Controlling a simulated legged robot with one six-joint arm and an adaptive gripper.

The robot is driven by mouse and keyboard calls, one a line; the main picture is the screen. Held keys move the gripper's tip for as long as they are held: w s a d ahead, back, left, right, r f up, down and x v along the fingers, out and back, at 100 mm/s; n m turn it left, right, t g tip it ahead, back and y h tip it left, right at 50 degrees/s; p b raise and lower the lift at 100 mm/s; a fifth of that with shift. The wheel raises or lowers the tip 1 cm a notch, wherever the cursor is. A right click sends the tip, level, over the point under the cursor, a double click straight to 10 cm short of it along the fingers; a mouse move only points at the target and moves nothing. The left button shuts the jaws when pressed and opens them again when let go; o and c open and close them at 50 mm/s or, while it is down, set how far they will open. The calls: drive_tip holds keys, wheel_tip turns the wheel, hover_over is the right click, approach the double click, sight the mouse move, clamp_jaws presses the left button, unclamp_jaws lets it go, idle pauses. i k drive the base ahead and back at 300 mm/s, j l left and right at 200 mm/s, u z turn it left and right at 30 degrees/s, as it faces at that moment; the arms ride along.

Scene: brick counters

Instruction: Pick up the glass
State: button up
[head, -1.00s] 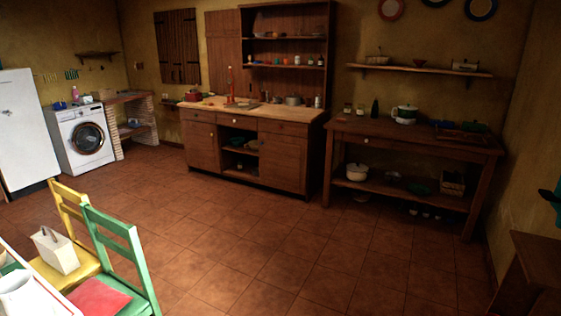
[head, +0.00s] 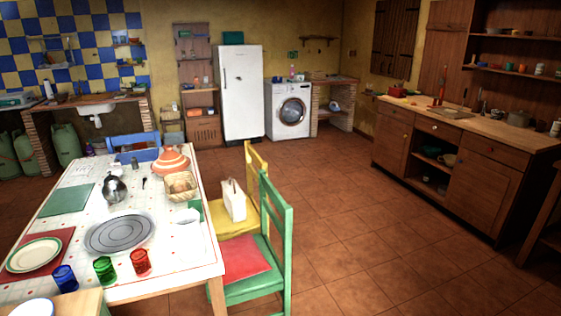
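Several coloured glasses stand at the near edge of the white dining table (head: 165,262) in the head view, at the lower left. A blue glass (head: 65,279) is leftmost, a green glass (head: 104,270) is in the middle and a red glass (head: 140,262) is on the right. They stand apart in a row, in front of a grey round plate (head: 120,233). The task does not say which glass is meant. My gripper is not in view.
A green chair (head: 277,235) with a red cushion and a yellow chair (head: 254,165) stand at the table's right side. Plates (head: 34,254), a basket (head: 181,185) and a kettle (head: 114,187) share the tabletop. The tiled floor (head: 370,250) to the right is clear.

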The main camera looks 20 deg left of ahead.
sight(141, 263)
drive_tip(key=i+j+u, duration=0.15)
drive_tip(key=u, duration=0.35)
drive_tip(key=i+u, duration=0.65)
drive_tip(key=u, duration=0.3)
drive_tip(key=i+j, duration=0.15)
drive_tip(key=i, duration=0.35)
drive_tip(key=i+j+u, duration=0.1)
drive_tip(key=i, duration=0.4)
